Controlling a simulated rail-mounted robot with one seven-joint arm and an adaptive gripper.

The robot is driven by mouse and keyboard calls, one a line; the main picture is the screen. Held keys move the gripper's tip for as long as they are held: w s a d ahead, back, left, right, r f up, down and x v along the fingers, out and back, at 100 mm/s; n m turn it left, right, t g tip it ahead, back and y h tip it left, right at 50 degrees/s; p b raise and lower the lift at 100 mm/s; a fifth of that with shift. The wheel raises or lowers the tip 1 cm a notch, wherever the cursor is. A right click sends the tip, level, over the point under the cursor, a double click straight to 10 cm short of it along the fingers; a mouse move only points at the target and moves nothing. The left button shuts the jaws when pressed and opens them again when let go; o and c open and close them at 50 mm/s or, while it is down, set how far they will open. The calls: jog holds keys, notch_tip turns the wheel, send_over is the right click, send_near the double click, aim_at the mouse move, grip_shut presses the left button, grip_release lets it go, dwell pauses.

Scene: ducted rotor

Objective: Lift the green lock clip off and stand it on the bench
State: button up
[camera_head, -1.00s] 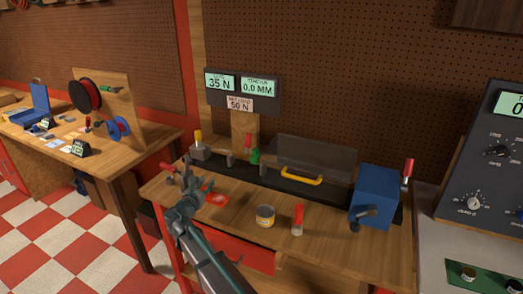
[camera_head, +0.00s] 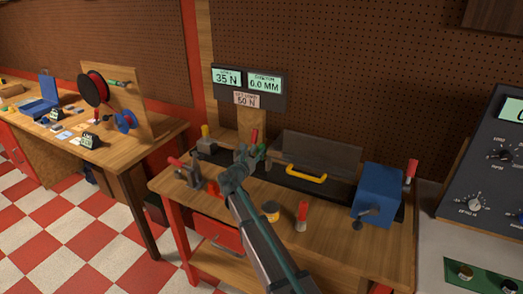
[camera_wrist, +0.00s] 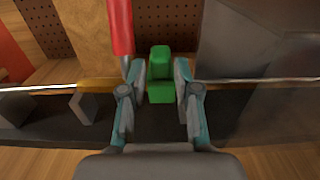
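The green lock clip (camera_wrist: 160,75) is in the middle of the wrist view, upright at the line of a thin metal rod (camera_wrist: 250,82). My gripper (camera_wrist: 160,78) is open, with one finger on each side of the clip. Narrow gaps seem to show between clip and fingers; contact cannot be told for sure. In the head view my gripper (camera_head: 252,156) is over the dark rail at the back of the bench (camera_head: 335,235) and mostly hides the clip.
A red handle (camera_wrist: 122,25) stands close to my left finger in the wrist view. A grey guard (camera_head: 322,150), yellow handle (camera_head: 306,172) and blue box (camera_head: 378,195) lie to the right.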

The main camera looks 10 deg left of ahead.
aim_at(260, 149)
jog(key=p+x, duration=0.2)
jog(key=x, duration=0.1)
jog(key=shift+w+r, duration=0.2)
jog(key=shift+w, duration=0.15)
jog(key=shift+w+d+f, duration=0.15)
jog(key=shift+w+d, duration=0.15)
jog(key=shift+w, duration=0.15)
grip_shut()
